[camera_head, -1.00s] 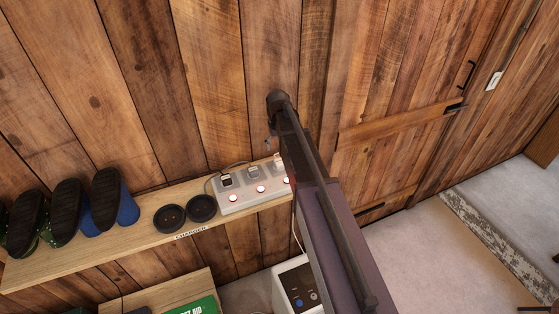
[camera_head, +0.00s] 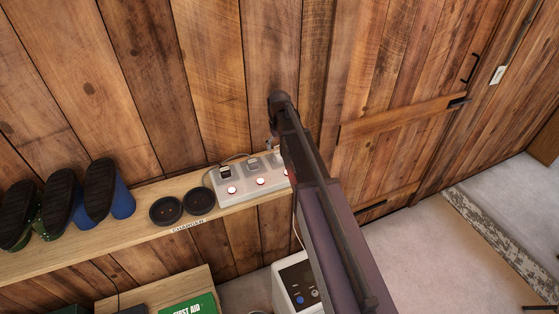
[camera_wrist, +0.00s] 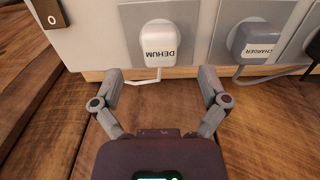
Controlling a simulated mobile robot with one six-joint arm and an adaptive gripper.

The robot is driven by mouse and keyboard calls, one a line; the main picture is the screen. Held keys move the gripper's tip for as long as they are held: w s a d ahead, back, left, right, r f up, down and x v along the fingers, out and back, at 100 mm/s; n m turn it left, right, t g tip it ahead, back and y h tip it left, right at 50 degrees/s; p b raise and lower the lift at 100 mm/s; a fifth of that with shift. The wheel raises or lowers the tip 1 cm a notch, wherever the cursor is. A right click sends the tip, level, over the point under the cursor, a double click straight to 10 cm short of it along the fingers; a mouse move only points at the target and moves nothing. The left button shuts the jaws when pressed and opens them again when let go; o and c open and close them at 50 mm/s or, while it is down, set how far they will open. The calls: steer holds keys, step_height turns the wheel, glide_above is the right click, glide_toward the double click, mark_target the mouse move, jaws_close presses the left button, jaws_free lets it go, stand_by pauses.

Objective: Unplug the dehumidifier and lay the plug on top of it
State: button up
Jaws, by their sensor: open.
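In the wrist view a white plug (camera_wrist: 158,42) labelled DEHUM, its lettering upside down, sits in a socket of the grey power strip (camera_wrist: 98,38). Its white cord runs over the strip's edge. My gripper (camera_wrist: 159,76) is open and empty, its fingertips spread on either side of and just short of the plug, apart from it. In the head view the power strip (camera_head: 223,196) lies on the wall shelf, its right end hidden by my arm. The dehumidifier (camera_head: 282,284), a white box with a dark control panel, stands below, partly hidden by my arm.
A grey plug (camera_wrist: 252,42) labelled CHARGER sits right of the DEHUM plug. A black switch (camera_wrist: 49,15) is at the strip's left. The wooden shelf (camera_head: 145,232) also holds two round black pads and boots. A green first aid box (camera_head: 190,306) is below.

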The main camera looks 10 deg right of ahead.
mark_target(279, 153)
steer(key=shift+f+b, duration=1.95)
steer(key=shift+f, duration=0.3)
jaws_close()
steer(key=shift+r, duration=0.2)
steer(key=shift+r+p, duration=0.45)
steer(key=shift+p, duration=0.25)
steer(key=shift+r+p, duration=0.35)
steer(key=shift+r, duration=0.05)
steer(key=shift+r+p, duration=0.65)
steer(key=shift+p, duration=0.05)
